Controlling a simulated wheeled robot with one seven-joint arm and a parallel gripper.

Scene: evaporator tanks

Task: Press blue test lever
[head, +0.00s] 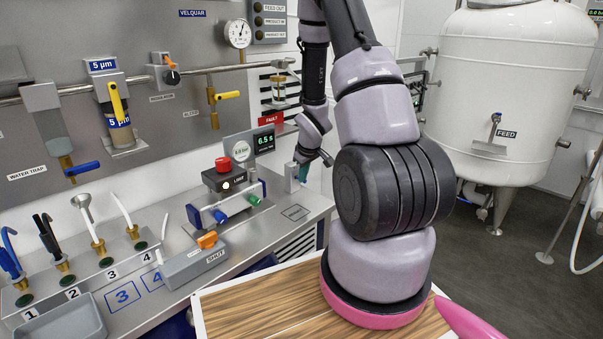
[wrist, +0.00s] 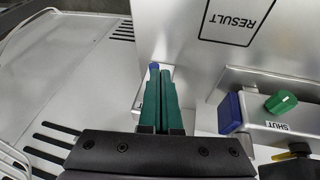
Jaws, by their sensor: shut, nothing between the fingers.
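My gripper (wrist: 160,78) is shut, its two green fingers side by side, pointing at a small blue piece (wrist: 154,66) just past the fingertips. This piece may be the blue test lever; I cannot tell if the fingers touch it. In the head view my gripper (head: 303,173) is low over the bench's far right end, beside a small grey box (head: 291,178). The blue piece is not clear there.
The bench has a square marked RESULT (wrist: 238,22). A valve block with a blue end (wrist: 230,113) and green knob (wrist: 281,102) stands right of the fingers; its green knob also shows in the head view (head: 253,199). A red-button box (head: 224,177) stands behind it.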

